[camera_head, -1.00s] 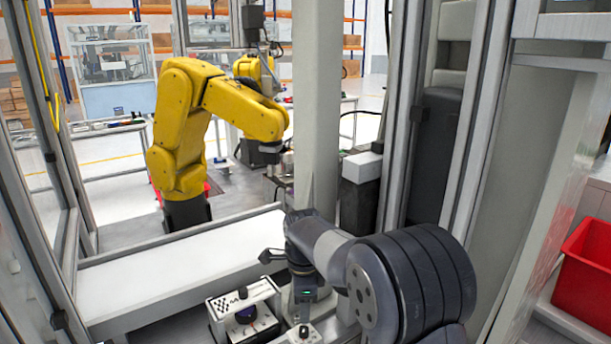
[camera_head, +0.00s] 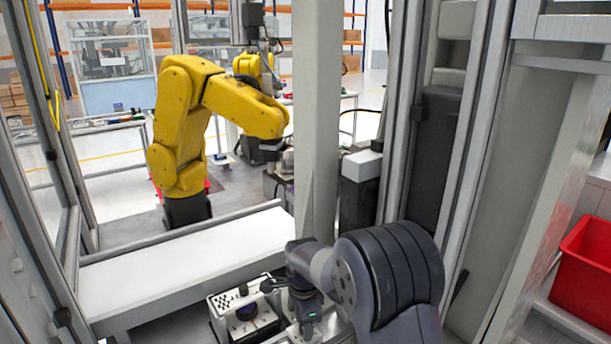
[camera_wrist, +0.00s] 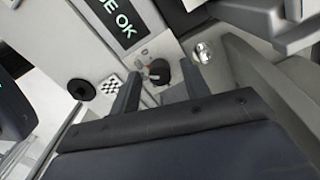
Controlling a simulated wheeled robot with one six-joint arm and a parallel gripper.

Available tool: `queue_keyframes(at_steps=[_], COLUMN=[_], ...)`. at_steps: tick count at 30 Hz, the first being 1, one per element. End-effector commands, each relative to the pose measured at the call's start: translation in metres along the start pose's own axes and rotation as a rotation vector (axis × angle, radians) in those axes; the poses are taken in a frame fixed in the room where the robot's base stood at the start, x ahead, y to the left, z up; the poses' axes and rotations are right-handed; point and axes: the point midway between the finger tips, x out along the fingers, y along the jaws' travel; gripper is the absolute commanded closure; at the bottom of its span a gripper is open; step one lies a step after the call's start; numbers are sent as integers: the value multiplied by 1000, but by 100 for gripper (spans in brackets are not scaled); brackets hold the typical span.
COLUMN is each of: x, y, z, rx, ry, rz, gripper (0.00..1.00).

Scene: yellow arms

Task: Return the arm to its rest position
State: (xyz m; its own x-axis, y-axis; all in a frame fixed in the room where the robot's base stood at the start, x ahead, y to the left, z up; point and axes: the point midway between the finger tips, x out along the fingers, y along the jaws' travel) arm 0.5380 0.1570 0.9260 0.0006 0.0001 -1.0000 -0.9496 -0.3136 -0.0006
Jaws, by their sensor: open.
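My arm (camera_head: 385,275) reaches in from the lower right in the head view, bent at its dark, ribbed joint. My gripper (camera_head: 270,285) is low in the middle, beside and partly over a white control box (camera_head: 218,302). In the wrist view my gripper (camera_wrist: 160,78) shows two dark fingers spread apart, with nothing held between them. A small dark knob (camera_wrist: 159,70) on the panel shows beyond the gap. A display (camera_wrist: 112,22) reading "E OK" is on the panel too.
A white bench (camera_head: 180,265) lies left of my gripper. A yellow robot arm (camera_head: 180,130) stands behind it. A grey post (camera_head: 317,120) rises just behind my wrist. Frame uprights (camera_head: 475,140) stand close on the right, and a red bin (camera_head: 583,275) is at the far right.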

Motion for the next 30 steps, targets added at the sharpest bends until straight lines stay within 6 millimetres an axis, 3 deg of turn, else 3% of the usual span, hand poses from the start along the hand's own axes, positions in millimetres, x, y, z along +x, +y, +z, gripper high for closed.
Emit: queue_keyframes(at_steps=[30], x=[-1], y=[0], z=[0], rx=[-807], ry=[0], rz=[1], gripper=[56])
